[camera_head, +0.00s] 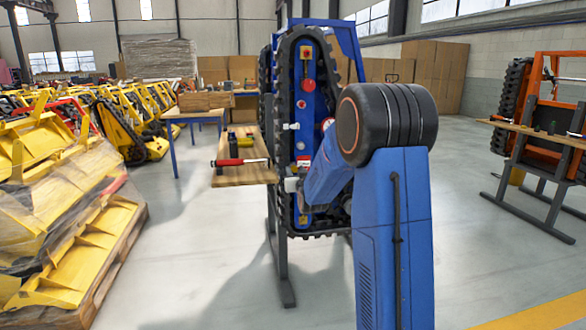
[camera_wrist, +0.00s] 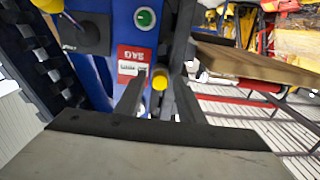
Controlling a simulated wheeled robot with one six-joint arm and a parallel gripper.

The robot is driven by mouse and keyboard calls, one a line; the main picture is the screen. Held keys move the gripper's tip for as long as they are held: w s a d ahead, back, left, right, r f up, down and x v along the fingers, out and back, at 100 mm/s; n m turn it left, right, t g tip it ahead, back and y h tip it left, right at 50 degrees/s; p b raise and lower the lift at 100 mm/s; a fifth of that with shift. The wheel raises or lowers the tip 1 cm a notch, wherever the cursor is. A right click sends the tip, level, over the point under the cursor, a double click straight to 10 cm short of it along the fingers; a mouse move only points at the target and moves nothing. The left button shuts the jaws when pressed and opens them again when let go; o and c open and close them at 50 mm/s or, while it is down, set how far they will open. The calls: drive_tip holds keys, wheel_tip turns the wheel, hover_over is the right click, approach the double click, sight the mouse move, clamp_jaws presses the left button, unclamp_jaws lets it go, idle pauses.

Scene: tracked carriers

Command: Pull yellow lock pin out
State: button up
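The yellow lock pin (camera_wrist: 159,79) shows in the wrist view as a round yellow end with a dark part below it, beside a red and white label on the blue carrier panel (camera_wrist: 92,70). My gripper (camera_wrist: 158,90) is open, with one dark finger on each side of the pin. A small gap shows at the left finger; whether the right finger touches the pin I cannot tell. In the head view, the blue tracked carrier (camera_head: 306,110) stands upright on a stand, and my arm hides the gripper and the pin.
A green button (camera_wrist: 145,18) sits above the pin in the wrist view. A wooden shelf (camera_head: 245,175) with tools juts out left of the carrier. Black track (camera_head: 284,90) runs around the panel. An orange carrier (camera_head: 560,90) stands at the right. The floor in front is clear.

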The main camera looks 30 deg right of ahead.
clamp_jaws()
drive_tip(key=shift+s, duration=0.25)
drive_tip(key=shift+s+a, duration=0.15)
drive_tip(key=shift+s, duration=0.15)
drive_tip(key=shift+s+a, duration=0.1)
drive_tip(key=shift+s, duration=0.25)
drive_tip(key=shift+v, duration=1.05)
drive_tip(key=shift+s, duration=0.35)
drive_tip(key=shift+s+a, duration=0.15)
drive_tip(key=shift+s, duration=0.2)
